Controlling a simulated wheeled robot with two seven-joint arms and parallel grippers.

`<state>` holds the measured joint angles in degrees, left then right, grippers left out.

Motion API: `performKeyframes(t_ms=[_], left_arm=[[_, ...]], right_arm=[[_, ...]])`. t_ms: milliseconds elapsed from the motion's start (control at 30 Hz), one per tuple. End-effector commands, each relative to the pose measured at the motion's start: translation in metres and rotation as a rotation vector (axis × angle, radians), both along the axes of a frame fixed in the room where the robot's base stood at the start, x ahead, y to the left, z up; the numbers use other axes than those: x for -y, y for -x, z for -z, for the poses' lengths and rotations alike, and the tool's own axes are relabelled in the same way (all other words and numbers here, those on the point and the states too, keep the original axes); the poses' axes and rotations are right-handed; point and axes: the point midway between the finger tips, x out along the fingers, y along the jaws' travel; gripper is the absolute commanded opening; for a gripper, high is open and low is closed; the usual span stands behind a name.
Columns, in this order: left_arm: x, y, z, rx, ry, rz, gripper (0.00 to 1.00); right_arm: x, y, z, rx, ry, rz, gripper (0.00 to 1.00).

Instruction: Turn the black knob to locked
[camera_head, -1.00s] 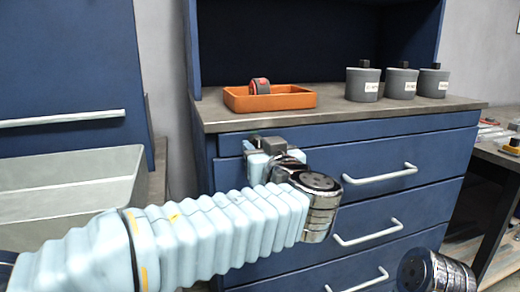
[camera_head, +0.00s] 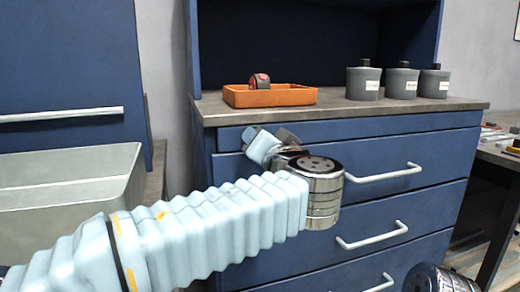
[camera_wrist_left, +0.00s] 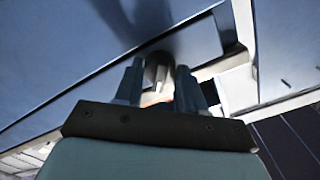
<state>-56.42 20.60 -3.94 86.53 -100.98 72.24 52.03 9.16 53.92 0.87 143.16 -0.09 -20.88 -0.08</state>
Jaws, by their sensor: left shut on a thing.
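My left gripper (camera_head: 268,143) is at the upper left of the blue cabinet front, just below the worktop edge, and turned at a slant. In the left wrist view its two fingers (camera_wrist_left: 158,84) stand on either side of a small greyish, rounded knob (camera_wrist_left: 157,65) on the blue panel and are shut on it. The knob looks dark grey rather than clearly black. In the head view the gripper and wrist hide the knob, and I cannot read any lock marking. My right gripper is not in view; only a dark metal joint of my right arm shows at the bottom right.
The blue drawers have pale bar handles (camera_head: 385,173) close to the right of my left wrist. On the worktop (camera_head: 430,107) stand an orange tray (camera_head: 290,98) with a red and grey item and three grey lidded canisters (camera_head: 363,84). A grey bin (camera_head: 65,185) is at left.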

Motion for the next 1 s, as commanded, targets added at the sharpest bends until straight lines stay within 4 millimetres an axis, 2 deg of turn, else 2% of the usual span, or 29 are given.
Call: performKeyframes(t_ms=[600, 1000], left_arm=[[0.000, 0.000, 0.000, -0.181, -0.548, 0.000, 0.09], [0.001, 0.000, 0.000, -0.258, -0.791, 0.001, 0.09]], right_arm=[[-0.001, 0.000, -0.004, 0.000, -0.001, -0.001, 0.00], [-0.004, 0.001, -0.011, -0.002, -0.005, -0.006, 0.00]])
